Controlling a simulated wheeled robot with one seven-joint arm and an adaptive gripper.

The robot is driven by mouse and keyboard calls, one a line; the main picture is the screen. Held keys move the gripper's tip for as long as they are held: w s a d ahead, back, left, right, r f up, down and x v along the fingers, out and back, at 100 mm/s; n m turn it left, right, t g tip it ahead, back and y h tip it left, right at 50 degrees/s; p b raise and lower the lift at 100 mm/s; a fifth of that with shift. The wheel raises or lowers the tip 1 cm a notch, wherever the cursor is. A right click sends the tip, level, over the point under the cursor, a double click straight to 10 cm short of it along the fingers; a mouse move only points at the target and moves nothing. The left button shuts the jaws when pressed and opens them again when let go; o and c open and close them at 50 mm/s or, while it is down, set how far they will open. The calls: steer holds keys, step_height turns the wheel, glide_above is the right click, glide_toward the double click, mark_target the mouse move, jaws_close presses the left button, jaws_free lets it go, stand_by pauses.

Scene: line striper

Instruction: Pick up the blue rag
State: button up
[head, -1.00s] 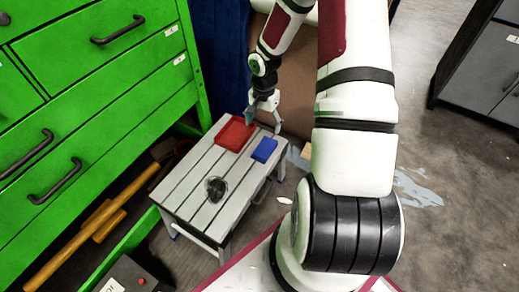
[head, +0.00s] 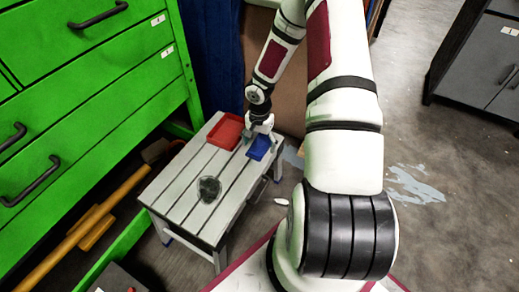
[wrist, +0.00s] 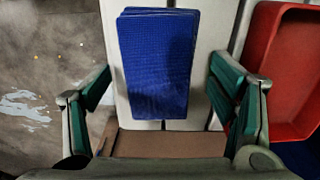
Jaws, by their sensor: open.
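The blue rag (head: 259,148) lies folded flat on the grey slatted bench (head: 172,190), near its right edge. In the wrist view the rag (wrist: 157,62) is a stacked blue rectangle between and ahead of the fingers. My gripper (wrist: 164,92) is open, with a green-padded finger on each side of the rag and a gap to it on both sides. In the head view my gripper (head: 259,132) is over the far end of the rag and hides part of it. I cannot tell how high the fingertips are above the bench.
A red tray (head: 225,132) stands on the bench just left of the rag, close to the right finger in the wrist view (wrist: 285,75). A dark clear object (head: 208,189) sits nearer on the bench. Green drawers (head: 90,90) rise at left; open floor lies right.

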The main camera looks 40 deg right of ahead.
mark_target(260, 145)
steer(key=shift+c, duration=0.4)
steer(key=c, duration=1.1)
steer(key=shift+r+p, duration=0.4)
steer(key=shift+r, duration=0.15)
steer(key=r, duration=0.1)
steer(key=r+p, duration=0.1)
steer(key=shift+s+r, duration=0.2)
steer(key=shift+r, duration=0.15)
steer(key=s+a, duration=0.1)
steer(key=s, duration=0.4)
steer(key=s+a, duration=0.1)
steer(key=s, duration=0.4)
steer(key=s+r+p, duration=0.1)
steer(key=s, duration=0.4)
steer(key=shift+s+a, duration=0.2)
steer(key=shift+a, duration=0.2)
steer(key=o, duration=0.5)
steer(key=c, duration=0.5)
